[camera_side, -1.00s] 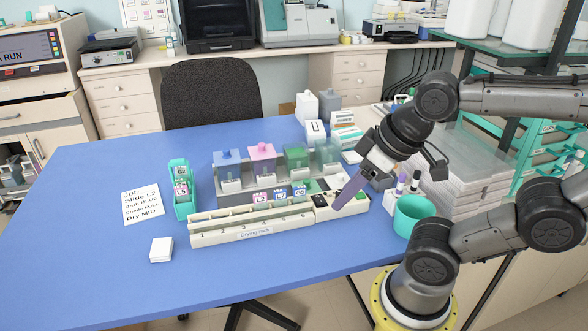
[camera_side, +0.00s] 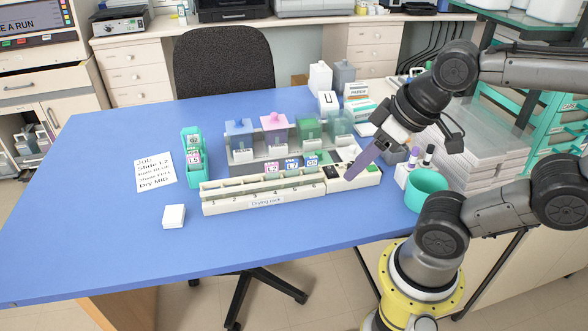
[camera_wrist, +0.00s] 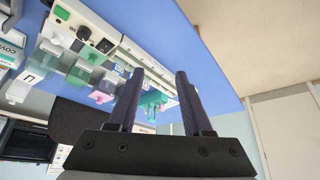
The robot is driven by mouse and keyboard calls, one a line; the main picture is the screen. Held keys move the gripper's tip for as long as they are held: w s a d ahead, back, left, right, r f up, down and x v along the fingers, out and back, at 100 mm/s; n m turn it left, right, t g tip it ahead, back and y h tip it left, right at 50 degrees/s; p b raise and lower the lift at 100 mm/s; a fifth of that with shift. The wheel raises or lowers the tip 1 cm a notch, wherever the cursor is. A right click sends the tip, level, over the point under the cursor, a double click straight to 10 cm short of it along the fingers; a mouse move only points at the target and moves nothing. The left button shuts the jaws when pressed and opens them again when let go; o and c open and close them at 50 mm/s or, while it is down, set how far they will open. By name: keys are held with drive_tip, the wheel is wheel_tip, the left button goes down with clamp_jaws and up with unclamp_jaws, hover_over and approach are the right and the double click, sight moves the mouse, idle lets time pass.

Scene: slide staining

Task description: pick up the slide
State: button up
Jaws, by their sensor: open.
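A job card (camera_side: 155,171) on the table's left names slide L2. A slide with a pink-edged label that seems to read L2 (camera_side: 272,168) stands behind the drying rack (camera_side: 225,208), beside blue-edged labels L7 (camera_side: 292,163) and G5 (camera_side: 312,161). A teal slide holder (camera_side: 184,141) at left holds labelled slides, one reading L5 (camera_side: 193,158). My gripper (camera_side: 351,175) is open and tilted down over the control box at the rack's right end, to the right of the labelled slides. In the wrist view its two fingers (camera_wrist: 159,75) are apart, with nothing visibly held.
Blue, pink and green staining jars (camera_side: 274,130) stand behind the rack. A small white block (camera_side: 173,216) lies at front left. The blue table's (camera_side: 120,250) front left is clear.

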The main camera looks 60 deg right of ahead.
drive_tip(key=shift+c, duration=0.2)
idle(0.6)
drive_tip(key=w+r+n+g, duration=0.1)
drive_tip(key=w+r+n, duration=0.2)
drive_tip(key=r+n, duration=0.25)
drive_tip(key=n+g, duration=0.4)
drive_tip(key=g, duration=0.1)
hover_over(292, 160)
wheel_tip(292, 160, down, 4)
drive_tip(key=shift+m, duration=0.25)
drive_tip(key=shift+a+f, duration=0.1)
drive_tip(key=shift+f, duration=6.8)
